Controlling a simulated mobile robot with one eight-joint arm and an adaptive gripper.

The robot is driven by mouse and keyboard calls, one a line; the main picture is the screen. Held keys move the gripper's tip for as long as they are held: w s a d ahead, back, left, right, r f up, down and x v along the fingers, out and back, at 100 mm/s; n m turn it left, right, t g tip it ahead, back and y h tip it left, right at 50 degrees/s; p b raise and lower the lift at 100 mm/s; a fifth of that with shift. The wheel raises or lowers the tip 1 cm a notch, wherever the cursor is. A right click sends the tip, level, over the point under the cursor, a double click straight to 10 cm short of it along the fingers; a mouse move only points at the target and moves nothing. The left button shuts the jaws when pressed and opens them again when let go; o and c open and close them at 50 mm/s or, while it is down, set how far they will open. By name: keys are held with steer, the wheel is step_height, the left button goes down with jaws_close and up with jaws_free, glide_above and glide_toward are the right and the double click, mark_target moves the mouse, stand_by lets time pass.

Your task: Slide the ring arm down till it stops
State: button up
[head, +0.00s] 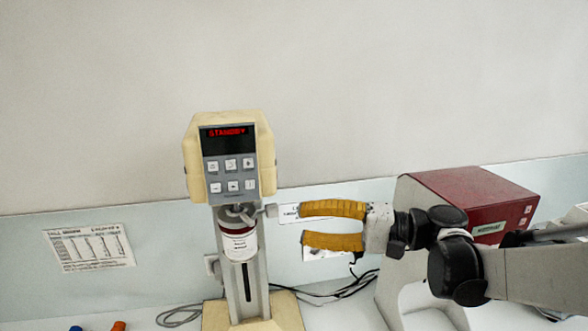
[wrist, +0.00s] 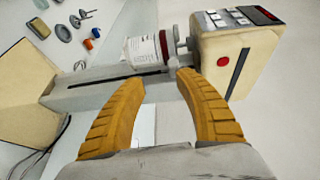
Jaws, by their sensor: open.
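A cream and grey instrument (head: 230,160) stands upright, its display reading STANDBY. Under its head, the grey ring arm (head: 240,211) sits high on the grey column, with a small pale knob end (head: 271,210) pointing right. A white-labelled jar with a dark red band (head: 238,244) is just below the ring; it also shows in the wrist view (wrist: 146,50). My gripper (head: 303,225) is open and empty, right of the ring arm. In the wrist view its yellow fingers (wrist: 161,82) spread apart, with the knob just beyond the right fingertip. Contact cannot be told.
A red-topped machine (head: 465,195) stands at the right behind my arm. Cables (head: 335,292) lie on the bench right of the column. Small items, one blue (wrist: 88,44) and one orange (wrist: 96,32), lie left of the instrument. Paper sheets are on the wall panel.

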mark_target(273, 206)
steer(key=shift+y, duration=0.5)
steer(key=a, duration=0.2)
steer(key=w+a+r, duration=0.1)
steer(key=a, duration=0.1)
steer(key=a+r, duration=0.1)
steer(key=a, duration=0.2)
steer(key=shift+w+a, duration=0.1)
steer(key=shift+w, duration=0.2)
jaws_close()
